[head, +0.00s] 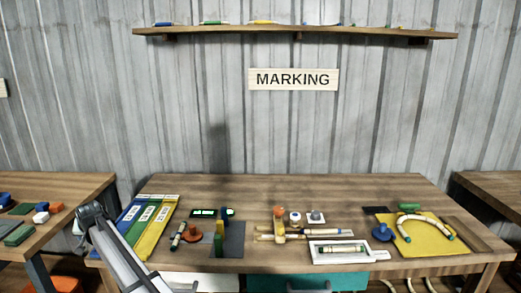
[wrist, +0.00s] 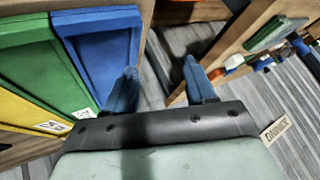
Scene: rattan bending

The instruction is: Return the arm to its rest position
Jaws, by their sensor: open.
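My arm (head: 125,262) reaches up from the lower left of the head view, in front of the left end of the marking table (head: 340,190). In the wrist view my gripper (wrist: 160,82) is open, its two blue-grey fingers apart with nothing between them. It is over the gap between two tables, with the striped floor (wrist: 165,60) below. The blue tray (wrist: 100,50) and green tray (wrist: 30,75) are to its left in the wrist view. In the head view the fingers are mostly hidden behind the arm's end.
The left table (head: 70,190) holds small coloured pieces, close beside the arm. On the marking table are a yellow mat (head: 430,240) with a bent rattan piece (head: 405,222), a white tray (head: 370,257) and straight rods (head: 325,233). A shelf (head: 340,34) hangs on the wall.

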